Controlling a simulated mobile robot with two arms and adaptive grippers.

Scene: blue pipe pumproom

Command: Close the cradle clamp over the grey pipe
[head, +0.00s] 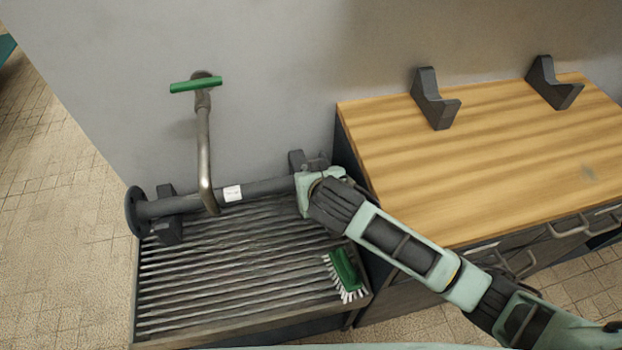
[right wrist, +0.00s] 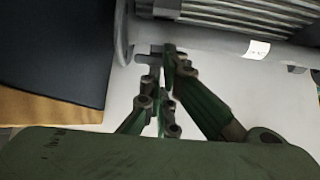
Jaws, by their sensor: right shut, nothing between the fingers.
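The grey pipe (head: 252,189) lies in two dark cradles over a ribbed grate; it crosses the top of the right wrist view (right wrist: 205,37). The left cradle (head: 168,231) is in plain view. The right cradle (head: 296,159) is partly hidden by my right wrist. My right gripper (right wrist: 168,52) is shut and empty, its tips at the pipe's edge beside a small grey bar (right wrist: 148,59). This bar may be the clamp's arm; I cannot tell whether the tips touch it or how far the clamp is closed. My left gripper is out of view.
A bent metal pipe with a green handle (head: 196,85) comes from the wall and passes the grey pipe. A green brush (head: 345,275) lies on the grate (head: 215,275). A wooden bench (head: 480,160) with two dark brackets stands at the right.

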